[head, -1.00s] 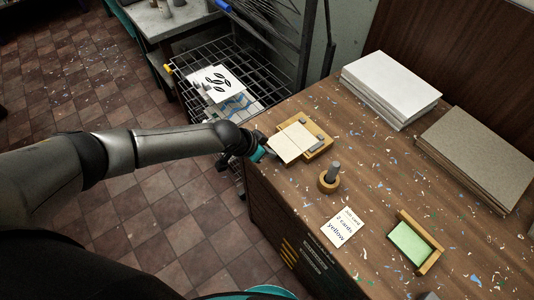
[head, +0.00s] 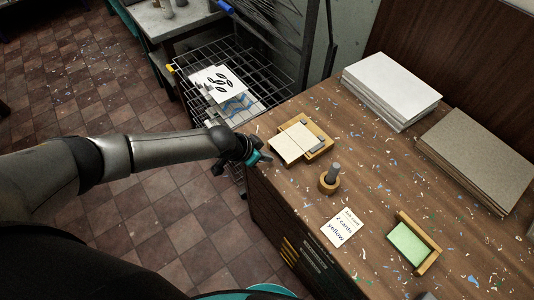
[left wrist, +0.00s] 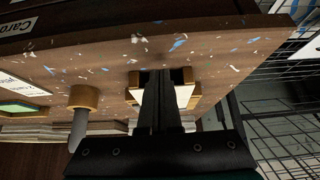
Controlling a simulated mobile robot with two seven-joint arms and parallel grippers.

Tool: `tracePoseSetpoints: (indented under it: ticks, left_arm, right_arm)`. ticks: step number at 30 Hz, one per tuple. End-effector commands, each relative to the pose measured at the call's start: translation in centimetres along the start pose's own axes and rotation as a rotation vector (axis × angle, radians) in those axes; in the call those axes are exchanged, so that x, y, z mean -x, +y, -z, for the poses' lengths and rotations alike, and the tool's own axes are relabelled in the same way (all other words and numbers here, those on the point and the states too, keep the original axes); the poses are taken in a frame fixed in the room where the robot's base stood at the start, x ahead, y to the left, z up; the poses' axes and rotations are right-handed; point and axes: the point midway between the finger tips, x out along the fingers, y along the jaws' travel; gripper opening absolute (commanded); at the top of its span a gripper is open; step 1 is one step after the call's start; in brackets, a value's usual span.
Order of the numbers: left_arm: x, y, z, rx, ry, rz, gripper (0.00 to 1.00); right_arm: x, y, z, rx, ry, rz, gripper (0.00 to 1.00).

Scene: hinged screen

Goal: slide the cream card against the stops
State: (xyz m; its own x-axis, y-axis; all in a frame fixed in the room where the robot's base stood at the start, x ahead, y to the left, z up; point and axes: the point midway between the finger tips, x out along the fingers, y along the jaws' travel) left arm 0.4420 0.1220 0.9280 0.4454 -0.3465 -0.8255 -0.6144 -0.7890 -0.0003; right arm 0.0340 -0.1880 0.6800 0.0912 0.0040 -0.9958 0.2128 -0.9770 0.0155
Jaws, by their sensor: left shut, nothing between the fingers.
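The cream card (head: 292,144) lies flat on a wooden jig (head: 327,139) at the near left corner of the bench. Grey stops (head: 318,146) stand at the card's right side; I cannot tell whether the card touches them. My left gripper (head: 261,158) is shut and empty, just off the card's near left edge and apart from it. In the left wrist view the dark fingers (left wrist: 161,103) hide the middle of the jig (left wrist: 133,88), and part of the card (left wrist: 184,95) shows beside them. My right gripper is not in view.
A round wooden block with a grey peg (head: 329,180) stands near the jig. A job card (head: 342,228) and a wooden holder with green cards (head: 411,242) lie farther right. White (head: 390,85) and grey-brown (head: 478,155) stacks stand at the back. A wire rack (head: 265,90) is beyond the bench.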

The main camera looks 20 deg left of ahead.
Motion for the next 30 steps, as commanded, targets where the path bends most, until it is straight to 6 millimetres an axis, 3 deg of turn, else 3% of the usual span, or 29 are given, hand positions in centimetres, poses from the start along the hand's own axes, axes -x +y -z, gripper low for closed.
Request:
tracePoseSetpoints:
  ticks: [5, 22, 30]
  left_arm:
    - [0.3, 0.0, 0.2, 0.0, 0.0, 0.0, 0.0]
    - [4.9, 0.1, 3.4, 0.001, 0.001, -0.001, 0.0]
    - [4.9, 0.1, 3.4, 0.0, 0.0, -0.001, 0.0]
  right_arm:
    - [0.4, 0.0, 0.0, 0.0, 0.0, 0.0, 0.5]
    - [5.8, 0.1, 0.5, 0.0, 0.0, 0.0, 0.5]
    - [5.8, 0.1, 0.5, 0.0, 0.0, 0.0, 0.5]
